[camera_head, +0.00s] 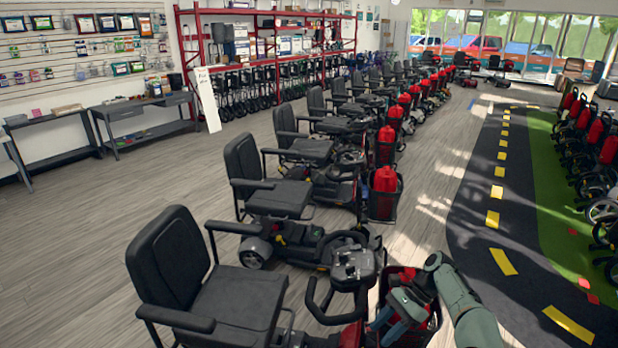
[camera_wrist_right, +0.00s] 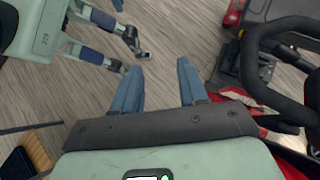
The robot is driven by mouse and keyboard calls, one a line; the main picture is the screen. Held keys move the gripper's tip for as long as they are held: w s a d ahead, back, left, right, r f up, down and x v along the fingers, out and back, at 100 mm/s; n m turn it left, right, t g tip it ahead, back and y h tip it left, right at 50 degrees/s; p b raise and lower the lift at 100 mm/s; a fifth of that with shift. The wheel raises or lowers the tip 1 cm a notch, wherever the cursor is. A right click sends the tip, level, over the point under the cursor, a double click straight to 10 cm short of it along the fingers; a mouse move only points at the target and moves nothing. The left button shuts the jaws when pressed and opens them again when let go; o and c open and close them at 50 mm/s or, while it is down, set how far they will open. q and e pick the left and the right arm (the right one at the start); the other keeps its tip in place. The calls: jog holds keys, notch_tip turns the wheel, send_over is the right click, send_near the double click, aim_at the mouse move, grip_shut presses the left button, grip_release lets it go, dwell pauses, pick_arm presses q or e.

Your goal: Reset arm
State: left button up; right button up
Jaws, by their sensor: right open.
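My right gripper (camera_head: 383,322) is at the bottom of the head view, with its green arm coming in from the lower right. It is beside the front of the nearest scooter, close to that scooter's basket (camera_head: 432,325). In the right wrist view the two blue-grey fingers of the right gripper (camera_wrist_right: 159,80) stand apart with only wood floor showing between them. It holds nothing. My left gripper does not show in the head view.
The nearest scooter (camera_head: 235,295) has a black seat and a tiller (camera_head: 350,268) left of my right gripper. More scooters run back in a row. A dark road mat (camera_head: 490,225) lies to the right. Grey tables (camera_head: 140,108) stand at left, with open floor (camera_head: 80,230) before them.

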jog(key=s+a+f+n+t+h, duration=0.1)
jog(key=s+f, duration=0.3)
jog(key=f, duration=0.7)
jog(key=s+a+f+n+t+h, duration=0.15)
jog(key=s+f, duration=0.25)
jog(key=f, duration=0.8)
jog(key=s+a+f+n, duration=0.1)
jog(key=s+f+n, duration=0.1)
jog(key=s, duration=0.5)
jog(key=s+a+f+n+t+h, duration=0.1)
jog(key=s+f+n, duration=0.1)
jog(key=s, duration=0.6)
jog(key=s+a+f+n+h, duration=0.1)
jog(key=s+a+f+n, duration=0.1)
jog(key=s, duration=0.6)
jog(key=shift+s+f+n, duration=0.2)
jog(key=shift+f+n, duration=0.25)
jog(key=shift+n, duration=0.5)
jog(key=shift+a, duration=0.15)
